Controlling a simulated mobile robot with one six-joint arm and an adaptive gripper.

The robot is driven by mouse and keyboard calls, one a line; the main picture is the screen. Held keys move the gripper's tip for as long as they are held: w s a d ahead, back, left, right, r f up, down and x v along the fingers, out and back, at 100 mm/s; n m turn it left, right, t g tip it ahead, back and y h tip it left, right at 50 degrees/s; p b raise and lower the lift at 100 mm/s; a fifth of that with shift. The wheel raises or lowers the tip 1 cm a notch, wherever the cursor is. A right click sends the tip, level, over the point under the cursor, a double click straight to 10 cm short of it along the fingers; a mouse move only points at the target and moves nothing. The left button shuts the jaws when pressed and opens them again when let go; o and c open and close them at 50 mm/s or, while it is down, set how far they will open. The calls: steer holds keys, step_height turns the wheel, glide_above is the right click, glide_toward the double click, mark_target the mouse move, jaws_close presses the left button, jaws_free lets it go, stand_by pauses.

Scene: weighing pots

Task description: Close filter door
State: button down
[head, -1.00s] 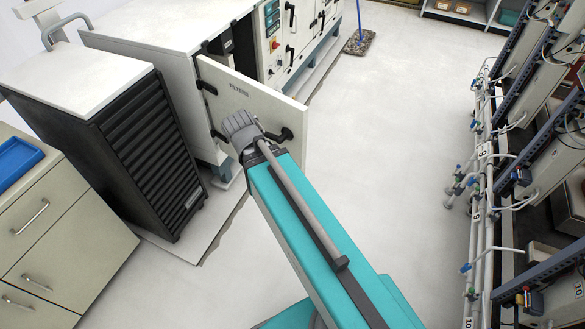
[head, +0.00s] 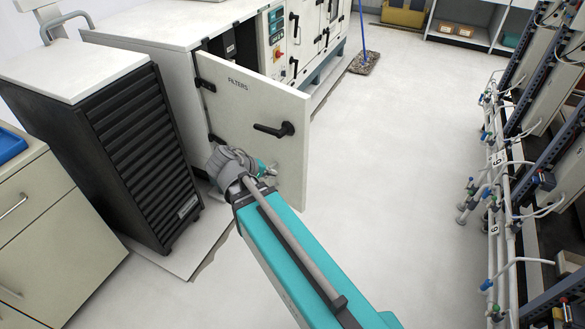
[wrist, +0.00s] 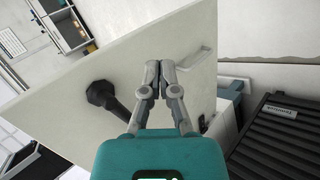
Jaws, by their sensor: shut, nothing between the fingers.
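The white filter door (head: 245,100), marked FILTERS, stands swung open from the cabinet (head: 165,28). Its hinges are on the left edge in the head view. A black handle (head: 273,130) sits near its right edge. In the wrist view the door (wrist: 80,62) fills the middle, with the handle (wrist: 105,97) left of my fingers. My gripper (wrist: 159,68) is shut and empty, with its fingertips in front of the door panel. I cannot tell whether they touch it.
A black slatted unit (head: 130,150) with a white top stands left of the door. Beige drawers (head: 50,220) are at the lower left. A pipe rack (head: 495,190) lines the right side. The floor (head: 390,130) between is clear, with a mop (head: 364,62) farther back.

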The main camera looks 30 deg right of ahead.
mark_target(294, 154)
steer(key=w+a+f+n+t+h+b, duration=0.1)
steer(key=w+f+t+h+b, duration=0.3)
steer(key=b, duration=1.4)
step_height(294, 154, down, 3)
steer(key=n+h, duration=0.1)
steer(key=h, duration=0.2)
steer(key=shift+w+a+r+n+t, duration=0.2)
steer(key=shift+w+a+n+t, duration=0.1)
steer(key=shift+w+n+t, duration=0.1)
steer(key=shift+d, duration=0.1)
steer(key=shift+r+x, duration=0.2)
steer(key=shift+x, duration=6.7)
steer(key=shift+d, duration=0.2)
steer(key=shift+a, duration=0.1)
steer(key=shift+w, duration=0.1)
